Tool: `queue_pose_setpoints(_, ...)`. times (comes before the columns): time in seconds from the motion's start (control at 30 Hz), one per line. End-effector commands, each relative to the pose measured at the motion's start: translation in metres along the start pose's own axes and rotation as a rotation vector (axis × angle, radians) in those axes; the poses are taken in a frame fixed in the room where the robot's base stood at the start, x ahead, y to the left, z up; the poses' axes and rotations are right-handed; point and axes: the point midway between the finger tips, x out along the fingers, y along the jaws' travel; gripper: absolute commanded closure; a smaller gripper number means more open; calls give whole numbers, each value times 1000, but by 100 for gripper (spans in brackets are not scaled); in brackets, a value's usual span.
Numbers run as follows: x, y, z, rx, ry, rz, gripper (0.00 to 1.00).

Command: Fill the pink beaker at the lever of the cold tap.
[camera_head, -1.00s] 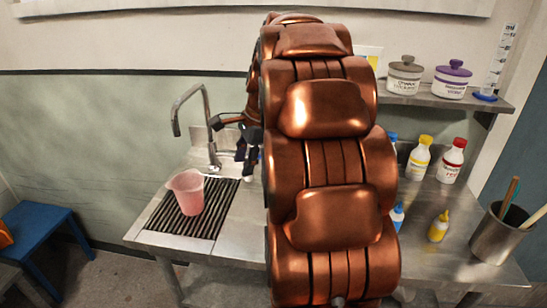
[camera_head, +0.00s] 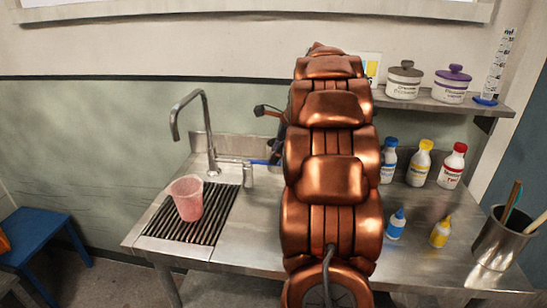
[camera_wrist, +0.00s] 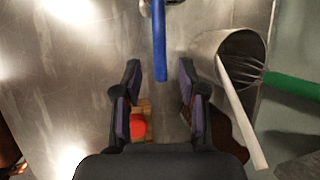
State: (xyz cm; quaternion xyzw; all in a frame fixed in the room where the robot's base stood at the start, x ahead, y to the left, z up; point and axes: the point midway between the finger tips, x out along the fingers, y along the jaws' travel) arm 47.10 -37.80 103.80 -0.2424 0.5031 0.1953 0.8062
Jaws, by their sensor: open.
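The pink beaker (camera_head: 188,200) stands upright on the dark ribbed drain mat (camera_head: 216,217), in front of the swan-neck tap (camera_head: 206,125). The tap's spout ends above and behind the beaker. A blue lever (camera_head: 260,162) sticks out to the right of the tap base, partly behind my arm. In the wrist view a blue bar (camera_wrist: 159,35), likely this lever, runs down from the top. My gripper (camera_wrist: 160,66) is open, and the bar's near end shows between the fingertips; I cannot tell its depth. In the head view my gripper is mostly hidden behind my arm.
Several bottles, including a yellow-capped one (camera_head: 419,164), stand right of my arm. A steel pot (camera_head: 500,242) with sticks is at the right edge. Jars (camera_head: 404,82) sit on the shelf. A steel cup (camera_wrist: 232,50) is right of my fingers.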

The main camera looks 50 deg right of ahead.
Motion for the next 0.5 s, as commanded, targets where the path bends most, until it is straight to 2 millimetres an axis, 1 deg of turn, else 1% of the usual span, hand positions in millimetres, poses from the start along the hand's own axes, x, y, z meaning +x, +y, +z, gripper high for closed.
queue_pose_setpoints(0.1,15,0,0,0,2,1,59)
queue_pose_setpoints(0.2,24,0,0,0,1,2,59)
queue_pose_setpoints(0.3,27,0,0,0,1,0,59)
queue_pose_setpoints(0.5,28,0,0,-1,1,-1,60)
